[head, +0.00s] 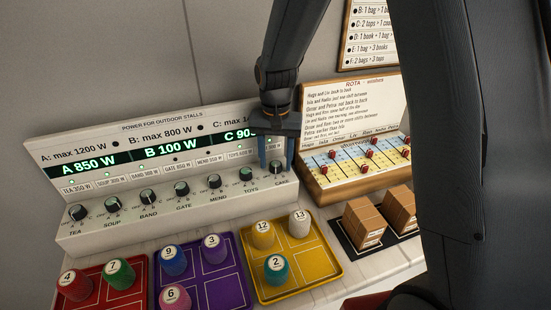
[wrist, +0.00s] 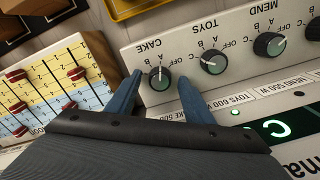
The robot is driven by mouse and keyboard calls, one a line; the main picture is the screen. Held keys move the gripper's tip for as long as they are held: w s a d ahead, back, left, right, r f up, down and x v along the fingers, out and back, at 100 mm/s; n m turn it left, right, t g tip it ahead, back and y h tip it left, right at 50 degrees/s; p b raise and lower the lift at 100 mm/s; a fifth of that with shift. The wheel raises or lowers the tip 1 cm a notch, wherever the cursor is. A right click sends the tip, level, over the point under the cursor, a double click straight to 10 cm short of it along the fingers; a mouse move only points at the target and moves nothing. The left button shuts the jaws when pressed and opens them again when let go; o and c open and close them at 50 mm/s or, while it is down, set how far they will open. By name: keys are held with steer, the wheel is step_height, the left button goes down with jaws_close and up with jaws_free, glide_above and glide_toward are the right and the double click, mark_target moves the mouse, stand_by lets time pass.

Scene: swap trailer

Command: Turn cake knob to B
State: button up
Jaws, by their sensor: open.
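The cake knob (head: 277,168) is the rightmost dial on the sloped front of the white power panel (head: 90,233). It is round and dark with a green-grey face and a pale pointer line. It also shows in the wrist view (wrist: 161,80), which looks at the panel upside down. There its pointer runs toward the top of the picture, near the small letters; I cannot tell surely which letter it marks. My gripper (head: 276,163) is open, with one blue finger on each side of the cake knob. In the wrist view (wrist: 160,77) gaps show between the fingers and the knob.
The toys knob (wrist: 213,62) is close beside one finger. Red, purple and yellow trays (head: 327,268) with numbered pegs stand in front. A rota board (head: 355,130) is at the right.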

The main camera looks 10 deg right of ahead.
steer(key=c, duration=1)
steer(key=shift+c, duration=0.2)
steer(key=n, duration=0.3)
steer(key=shift+n+p, duration=0.3)
steer(key=shift+p, duration=0.1)
steer(key=shift+n, duration=2)
steer(key=o, duration=1)
